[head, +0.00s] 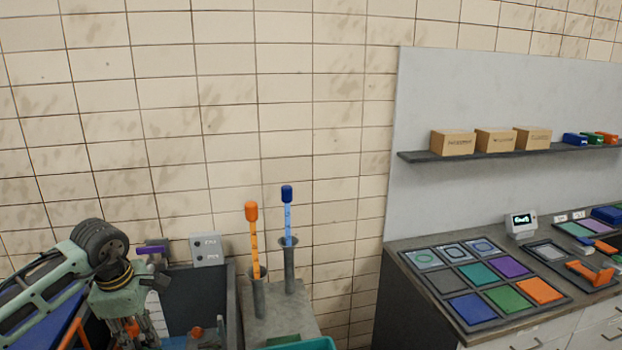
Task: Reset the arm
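My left arm comes in from the lower left. My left gripper (128,334) points down at the bottom edge of the head view, and its fingertips are cut off. Something orange shows at the fingers, but I cannot tell whether it is held or lies behind them. My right arm and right gripper are out of view.
An orange-topped stick (252,230) and a blue-topped stick (287,215) stand in grey holders right of my gripper. A grey counter (400,262) at right carries a tray of coloured tiles (480,272). A shelf (420,156) holds cardboard boxes (495,140).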

